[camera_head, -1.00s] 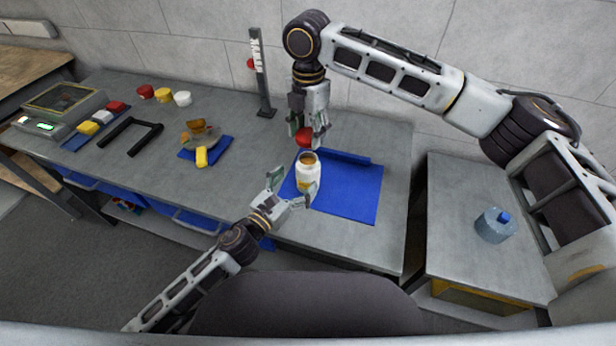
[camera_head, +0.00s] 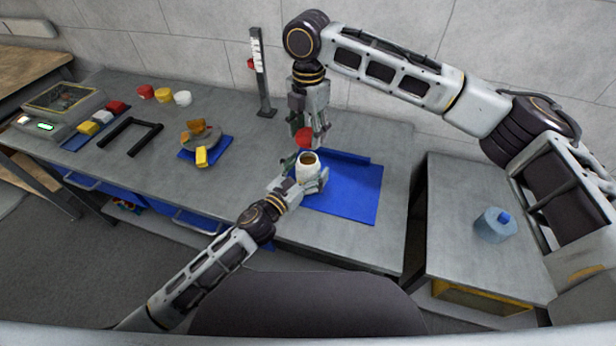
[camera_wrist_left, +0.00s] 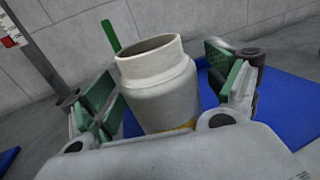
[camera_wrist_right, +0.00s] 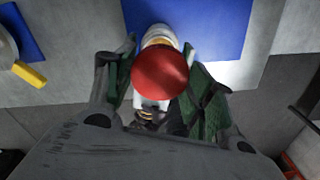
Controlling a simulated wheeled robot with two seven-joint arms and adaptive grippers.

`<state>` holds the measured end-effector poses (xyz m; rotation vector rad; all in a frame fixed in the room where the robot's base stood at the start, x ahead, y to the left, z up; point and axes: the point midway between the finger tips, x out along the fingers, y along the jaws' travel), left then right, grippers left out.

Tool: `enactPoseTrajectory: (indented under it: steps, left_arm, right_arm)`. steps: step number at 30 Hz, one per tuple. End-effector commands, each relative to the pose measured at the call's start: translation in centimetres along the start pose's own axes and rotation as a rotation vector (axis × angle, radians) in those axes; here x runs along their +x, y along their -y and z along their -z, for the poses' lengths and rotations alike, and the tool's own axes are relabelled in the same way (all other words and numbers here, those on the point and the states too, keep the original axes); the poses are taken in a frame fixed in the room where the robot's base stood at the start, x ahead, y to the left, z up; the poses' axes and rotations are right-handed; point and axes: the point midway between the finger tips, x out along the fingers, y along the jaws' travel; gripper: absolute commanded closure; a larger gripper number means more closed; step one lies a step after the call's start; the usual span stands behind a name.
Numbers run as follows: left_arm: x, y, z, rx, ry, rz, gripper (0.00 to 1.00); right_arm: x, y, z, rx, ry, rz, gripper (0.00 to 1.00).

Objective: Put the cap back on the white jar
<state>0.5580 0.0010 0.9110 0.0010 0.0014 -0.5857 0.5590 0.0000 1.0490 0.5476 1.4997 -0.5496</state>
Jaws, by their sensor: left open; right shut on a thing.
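The white jar (camera_head: 308,169) stands upright and uncapped at the left part of the blue mat (camera_head: 352,200). In the left wrist view the jar (camera_wrist_left: 160,88) shows its open mouth. My left gripper (camera_head: 309,175) is open, with its green-padded fingers on either side of the jar; a gap shows at the right finger, and contact at the left cannot be told. My right gripper (camera_head: 308,139) is shut on the red cap (camera_head: 303,135), above and slightly behind the jar. The cap also shows in the right wrist view (camera_wrist_right: 160,73), where it partly covers the jar (camera_wrist_right: 160,36).
A height stand (camera_head: 261,75) rises at the back of the bench. To the left are a scale (camera_head: 60,105), loose red, yellow and white caps (camera_head: 163,95), a black frame (camera_head: 130,133) and a bowl (camera_head: 201,135) on a small blue mat. A blue container (camera_head: 495,226) stands on the right side table.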

Motion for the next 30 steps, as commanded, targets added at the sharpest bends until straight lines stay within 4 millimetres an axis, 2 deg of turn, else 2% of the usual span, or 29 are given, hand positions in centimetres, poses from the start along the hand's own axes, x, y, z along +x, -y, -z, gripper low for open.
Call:
enactPoseTrajectory:
  steps: [9,25,30]
  left_arm:
    - [0.1,0.01,0.0,-0.001,0.0,0.0,0.12]
    - [0.08,0.0,-0.01,0.0,0.0,0.0,0.79]
    - [0.08,0.0,-0.01,0.0,0.0,0.0,0.81]
  right_arm:
    - [0.0,0.0,0.0,0.0,0.0,0.0,0.53]
    - [0.0,0.0,0.0,0.0,0.0,0.0,0.53]
    - [0.35,0.02,0.01,0.0,-0.001,0.001,0.53]
